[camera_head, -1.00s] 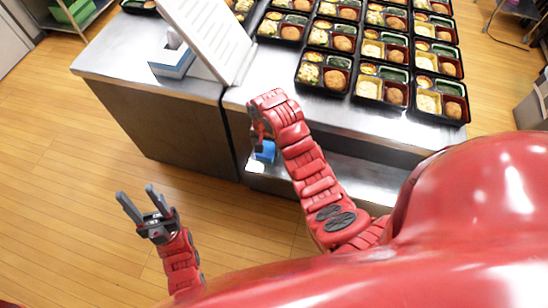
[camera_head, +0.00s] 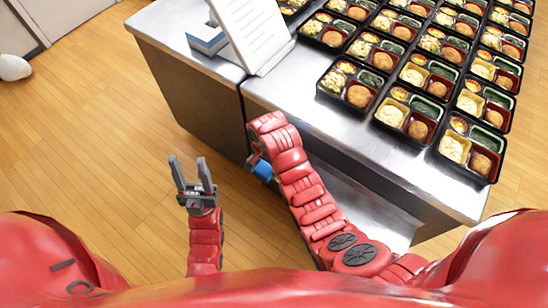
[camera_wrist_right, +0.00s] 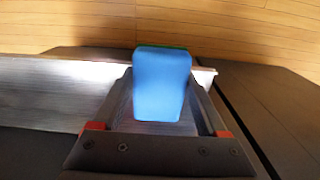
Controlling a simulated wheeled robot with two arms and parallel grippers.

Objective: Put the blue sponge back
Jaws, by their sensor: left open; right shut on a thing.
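The blue sponge (camera_head: 263,170) is in my right gripper beside the front of the steel counter, below its top, partly hidden by my right wrist. In the right wrist view the sponge (camera_wrist_right: 162,84) stands between the two fingers of my right gripper (camera_wrist_right: 160,100), which is shut on it. A thin green edge shows along its top. My left gripper (camera_head: 191,172) is open and empty over the wooden floor, left of the right arm.
A steel counter (camera_head: 345,125) holds rows of black bento trays (camera_head: 410,113). A lower shelf (camera_head: 365,205) shows under the counter.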

